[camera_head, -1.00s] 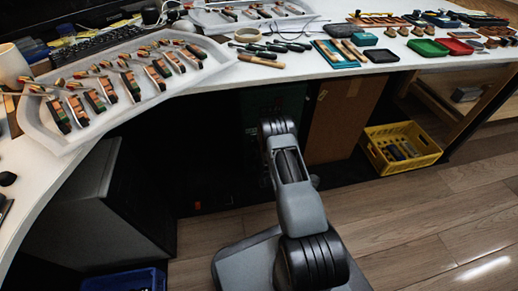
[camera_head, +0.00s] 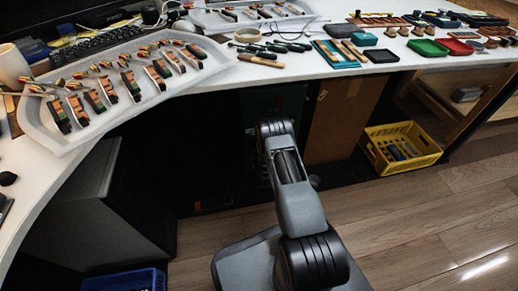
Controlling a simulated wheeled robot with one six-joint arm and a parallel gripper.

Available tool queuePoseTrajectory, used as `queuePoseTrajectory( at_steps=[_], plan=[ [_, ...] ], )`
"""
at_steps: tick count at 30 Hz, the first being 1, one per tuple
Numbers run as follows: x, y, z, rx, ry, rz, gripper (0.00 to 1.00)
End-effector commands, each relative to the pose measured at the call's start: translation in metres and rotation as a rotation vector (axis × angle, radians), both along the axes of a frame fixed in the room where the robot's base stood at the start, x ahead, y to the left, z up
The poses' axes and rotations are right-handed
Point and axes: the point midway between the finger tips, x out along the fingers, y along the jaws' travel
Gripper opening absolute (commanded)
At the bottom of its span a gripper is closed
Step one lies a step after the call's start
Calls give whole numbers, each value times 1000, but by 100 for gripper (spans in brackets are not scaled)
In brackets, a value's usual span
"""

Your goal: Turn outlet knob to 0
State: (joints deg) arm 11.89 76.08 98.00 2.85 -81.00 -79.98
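I cannot make out an outlet knob; the space under the desk (camera_head: 215,90) is very dark. Only faint small shapes show low at the back there, left of my arm. My arm reaches forward into this dark space, and its own links hide its far end. My gripper is not visible, so its relation to the knob cannot be seen.
A dark cabinet (camera_head: 95,205) stands under the desk at left, with a blue bin (camera_head: 125,280) in front. A brown panel (camera_head: 345,118) and a yellow crate (camera_head: 402,150) are at right. Trays and tools cover much of the desktop. Wooden floor at right is clear.

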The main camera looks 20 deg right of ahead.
Motion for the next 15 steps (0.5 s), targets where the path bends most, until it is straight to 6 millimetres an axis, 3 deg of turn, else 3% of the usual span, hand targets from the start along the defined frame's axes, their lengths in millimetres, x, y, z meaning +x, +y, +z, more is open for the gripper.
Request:
queuePoseTrajectory(
  at_steps=[10, 11, 15],
  plan=[
    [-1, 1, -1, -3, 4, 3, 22],
    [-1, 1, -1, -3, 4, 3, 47],
    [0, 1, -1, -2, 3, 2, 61]
  ],
)
